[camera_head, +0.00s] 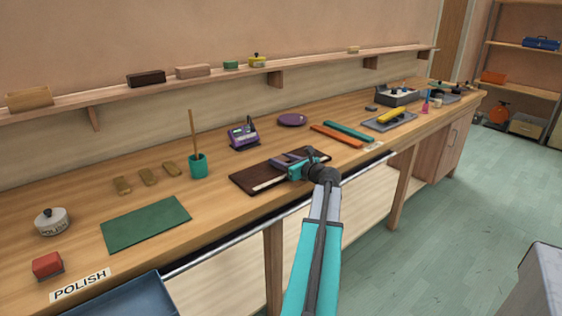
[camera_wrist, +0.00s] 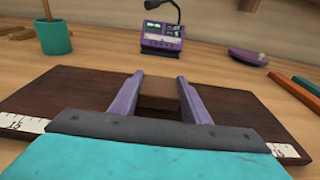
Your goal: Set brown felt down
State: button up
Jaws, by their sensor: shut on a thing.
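My gripper (camera_head: 290,160) is low over the dark brown board (camera_head: 250,181) at the front edge of the bench. In the wrist view, the two purple fingers of my gripper (camera_wrist: 160,88) are shut on a small brown block, which I take for the brown felt (camera_wrist: 159,94). The felt is just above or on the dark board (camera_wrist: 70,88); I cannot tell if they touch. The board has white ruler strips along its near edge. In the head view, my gripper mostly hides the felt.
A purple device (camera_head: 243,135) stands behind the board, with a purple dish (camera_head: 292,120) to its right. A teal cup (camera_head: 198,166) holding a stick is to the left. Orange (camera_head: 336,136) and teal (camera_head: 349,131) bars lie to the right. A green mat (camera_head: 146,223) lies front left.

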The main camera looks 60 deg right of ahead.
jog(key=shift+f, duration=0.15)
jog(key=o, duration=1.1)
jog(key=shift+r, duration=0.2)
jog(key=v, duration=1.2)
jog(key=shift+f+b, duration=0.1)
jog(key=shift+b, duration=0.2)
jog(key=shift+s, duration=0.1)
